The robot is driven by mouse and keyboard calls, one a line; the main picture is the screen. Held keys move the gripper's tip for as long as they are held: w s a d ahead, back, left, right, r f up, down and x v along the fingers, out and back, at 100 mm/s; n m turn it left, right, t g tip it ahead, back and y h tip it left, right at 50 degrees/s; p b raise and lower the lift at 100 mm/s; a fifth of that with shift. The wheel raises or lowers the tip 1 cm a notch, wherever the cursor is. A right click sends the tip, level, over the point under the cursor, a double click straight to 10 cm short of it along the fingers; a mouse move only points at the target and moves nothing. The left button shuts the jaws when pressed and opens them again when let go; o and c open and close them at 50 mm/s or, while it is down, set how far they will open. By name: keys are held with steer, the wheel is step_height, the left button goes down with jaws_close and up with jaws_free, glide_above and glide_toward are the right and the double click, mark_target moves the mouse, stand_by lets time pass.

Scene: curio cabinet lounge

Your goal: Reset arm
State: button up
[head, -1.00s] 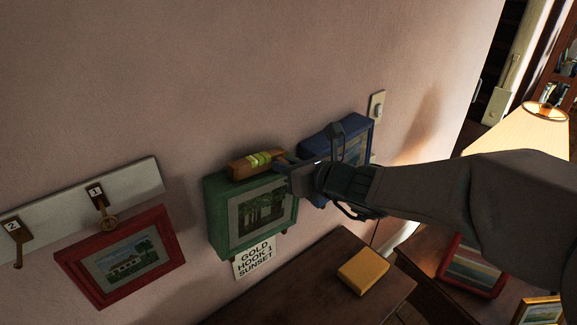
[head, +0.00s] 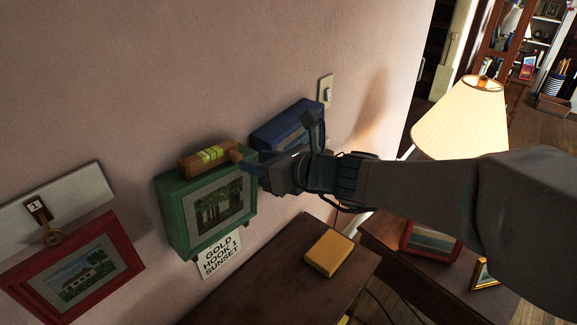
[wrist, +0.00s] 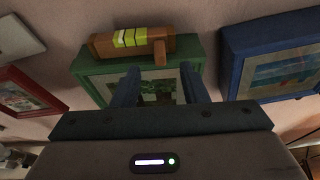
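My gripper (head: 250,166) is stretched out toward the wall, in front of the right side of the green framed picture (head: 178,232). In the wrist view my gripper (wrist: 160,85) has its two blue fingers apart, with nothing seen between them but the green picture (wrist: 92,76) behind. The arm hides part of the blue framed picture (head: 285,124) in the head view; it also shows in the wrist view (wrist: 235,72).
A wooden level with a yellow-green vial (head: 208,156) lies on top of the green frame. A red framed picture (head: 118,270) hangs at left. A sign (head: 219,254) is below the green frame. A yellow block (head: 328,252) sits on a dark table (head: 270,285). A lit lamp (head: 462,118) stands right.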

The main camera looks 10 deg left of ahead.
steer(key=s+d+f+n+h, duration=0.3)
steer(key=s+d+n+h, duration=0.1)
steer(key=d+n, duration=0.4)
steer(key=s+d+f+n+g+h, duration=0.1)
steer(key=s+d+f+n+h, duration=0.2)
steer(key=d+n, duration=0.5)
steer(key=s+d+f+n+g+h, duration=0.1)
steer(key=s+d+n+h, duration=0.4)
steer(key=d, duration=1)
steer(key=f+n+h, duration=0.1)
steer(key=n, duration=0.2)
steer(key=shift+d+f, duration=0.35)
steer(key=shift+f, duration=0.05)
steer(key=shift+s, duration=0.1)
